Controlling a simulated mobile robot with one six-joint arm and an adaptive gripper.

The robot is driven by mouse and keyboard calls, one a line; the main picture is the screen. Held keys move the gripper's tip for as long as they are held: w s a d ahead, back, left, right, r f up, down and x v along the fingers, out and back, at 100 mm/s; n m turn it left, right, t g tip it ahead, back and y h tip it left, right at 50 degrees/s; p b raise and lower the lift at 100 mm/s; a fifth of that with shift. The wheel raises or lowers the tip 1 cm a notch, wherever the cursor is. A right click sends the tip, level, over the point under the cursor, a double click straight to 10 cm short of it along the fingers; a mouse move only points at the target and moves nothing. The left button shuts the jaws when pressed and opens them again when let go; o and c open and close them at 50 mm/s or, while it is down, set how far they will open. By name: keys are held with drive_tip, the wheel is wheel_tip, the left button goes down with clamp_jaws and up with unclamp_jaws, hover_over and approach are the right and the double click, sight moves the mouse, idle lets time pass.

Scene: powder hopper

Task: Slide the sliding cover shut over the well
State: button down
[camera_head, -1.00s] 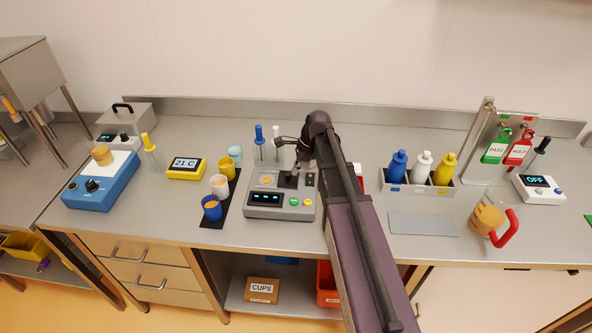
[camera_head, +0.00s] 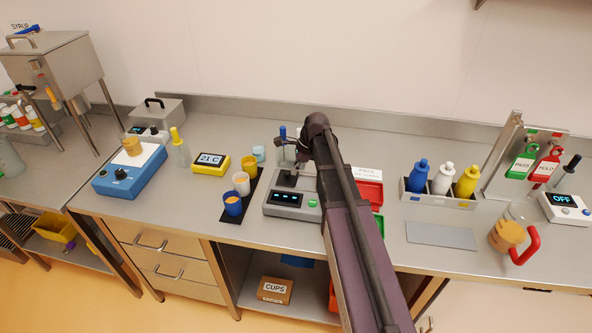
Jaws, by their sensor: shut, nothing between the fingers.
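The grey dosing unit (camera_head: 292,200) stands in the middle of the bench, with a lit display and a green button on its front. A dark cover piece (camera_head: 288,179) shows on its top, towards the left. The well itself does not show; the cover, my gripper and my arm block the view of it. My gripper (camera_head: 297,165) is shut and empty, low over the unit's top at the cover. I cannot tell whether it touches the cover, or how far the cover lies over the well.
A blue-capped bottle (camera_head: 283,138) stands just behind the unit. Cups on a black mat (camera_head: 241,200) stand close on the left. A bottle rack (camera_head: 438,198) and a flat grey plate (camera_head: 442,236) lie further right.

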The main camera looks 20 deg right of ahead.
drive_tip(key=shift+w+a, duration=0.1)
drive_tip(key=shift+w, duration=0.05)
drive_tip(key=shift+d, duration=0.2)
drive_tip(key=shift+d, duration=0.6)
drive_tip(key=shift+s+d, duration=0.2)
drive_tip(key=shift+d, duration=0.35)
drive_tip(key=shift+s+d, duration=0.15)
drive_tip(key=shift+d, duration=0.4)
drive_tip(key=shift+p+v, duration=0.8)
drive_tip(key=shift+v, duration=0.2)
drive_tip(key=p+v, duration=0.7)
drive_tip(key=v, duration=0.1)
drive_tip(key=shift+p, duration=0.35)
drive_tip(key=shift+s+d, duration=0.1)
drive_tip(key=shift+d, duration=0.1)
